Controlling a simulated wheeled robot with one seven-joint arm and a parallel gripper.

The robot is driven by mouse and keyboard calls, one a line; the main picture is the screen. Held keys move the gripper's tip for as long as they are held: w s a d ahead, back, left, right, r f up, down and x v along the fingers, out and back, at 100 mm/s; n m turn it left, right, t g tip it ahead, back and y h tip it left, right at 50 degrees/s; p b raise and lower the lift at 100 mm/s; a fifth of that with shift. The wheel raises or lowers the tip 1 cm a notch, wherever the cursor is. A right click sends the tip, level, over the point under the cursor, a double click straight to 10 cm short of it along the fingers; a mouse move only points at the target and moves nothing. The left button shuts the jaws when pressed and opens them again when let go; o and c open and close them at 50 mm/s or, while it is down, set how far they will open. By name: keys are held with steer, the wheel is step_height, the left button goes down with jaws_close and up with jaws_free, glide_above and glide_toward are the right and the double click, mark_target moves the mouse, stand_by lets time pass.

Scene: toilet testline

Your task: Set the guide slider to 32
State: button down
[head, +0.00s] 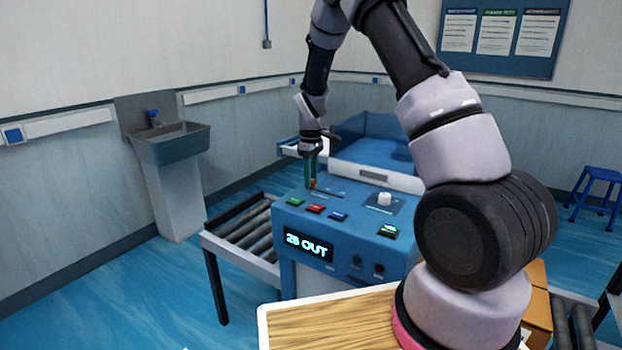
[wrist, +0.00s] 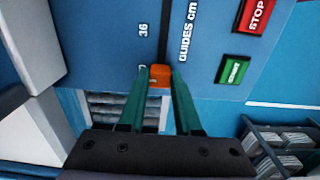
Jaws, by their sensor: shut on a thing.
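The guide slider has an orange knob (wrist: 158,77), seen between my fingertips in the wrist view. Its dark slot runs on from the knob toward the top of that view, beside the label "GUIDES cm" and a printed 36. A second number near the knob is partly hidden by a finger. My gripper (wrist: 159,79) has green fingers and is shut on the knob. In the head view my gripper (head: 312,184) points down at the left part of the blue console top (head: 345,207). The console display (head: 308,246) reads what looks like "28 OUT".
Green, red and blue buttons (head: 316,208) line the console's front edge. A white knob (head: 384,198) stands to the right. Roller conveyor (head: 244,235) lies at the left, and a wooden top (head: 325,325) is in front. In the wrist view, green (wrist: 233,71) and red STOP (wrist: 254,16) buttons sit close by.

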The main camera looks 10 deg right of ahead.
mark_target(340, 197)
steer(key=s+d, duration=0.6)
steer(key=d, duration=0.1)
steer(key=shift+s, duration=0.3)
steer(key=shift+s+d, duration=0.25)
steer(key=shift+s, duration=0.1)
steer(key=c, duration=0.6)
jaws_free()
steer(key=shift+s+d, duration=0.1)
steer(key=shift+r, duration=0.35)
step_height(340, 197, up, 10)
